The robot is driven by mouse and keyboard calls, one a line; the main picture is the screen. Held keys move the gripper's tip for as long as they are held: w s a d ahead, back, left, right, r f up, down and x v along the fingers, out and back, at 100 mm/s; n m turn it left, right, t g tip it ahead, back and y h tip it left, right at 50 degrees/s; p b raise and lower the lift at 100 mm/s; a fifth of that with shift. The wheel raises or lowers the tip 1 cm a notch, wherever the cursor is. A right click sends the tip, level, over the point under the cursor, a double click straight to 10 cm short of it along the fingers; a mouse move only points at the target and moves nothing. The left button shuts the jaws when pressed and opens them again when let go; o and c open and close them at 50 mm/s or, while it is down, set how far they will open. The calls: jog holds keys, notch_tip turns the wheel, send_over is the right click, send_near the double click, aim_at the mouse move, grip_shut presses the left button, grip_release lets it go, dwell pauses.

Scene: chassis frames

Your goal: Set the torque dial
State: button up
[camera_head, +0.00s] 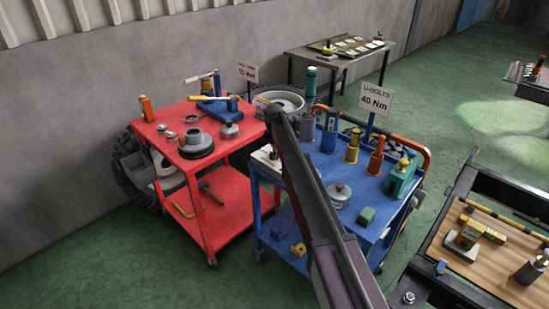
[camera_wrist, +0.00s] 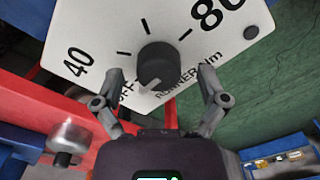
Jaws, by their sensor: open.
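The torque dial (camera_wrist: 157,65) is a round dark knob on a white panel (camera_wrist: 100,48) in the wrist view. The panel is marked 40 at left, 80 at upper right and OFF near the knob's lower left, with short black ticks between. A pale mark on the knob points down-left, towards OFF. My gripper (camera_wrist: 160,84) is open, with one finger on each side of the knob; I see gaps between fingers and knob. In the head view a sign (camera_head: 375,98) reads U-BOLTS 40 Nm. My arm hides part of the blue cart there; the fingers cannot be made out.
The blue cart (camera_head: 312,172) holds upright coloured tools, a round metal part (camera_head: 339,196) and a green block (camera_head: 366,215). The red cart (camera_head: 228,188) stands left with metal parts. A dark frame with a wooden board (camera_head: 500,258) is at right. Green floor lies between.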

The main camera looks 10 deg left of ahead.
jog(key=shift+f, duration=0.25)
jog(key=c, duration=1.2)
jog(key=shift+o, duration=0.2)
jog(key=shift+d, duration=0.1)
jog(key=shift+s+m, duration=0.1)
jog(key=shift+m, duration=0.3)
jog(key=m, duration=1.1)
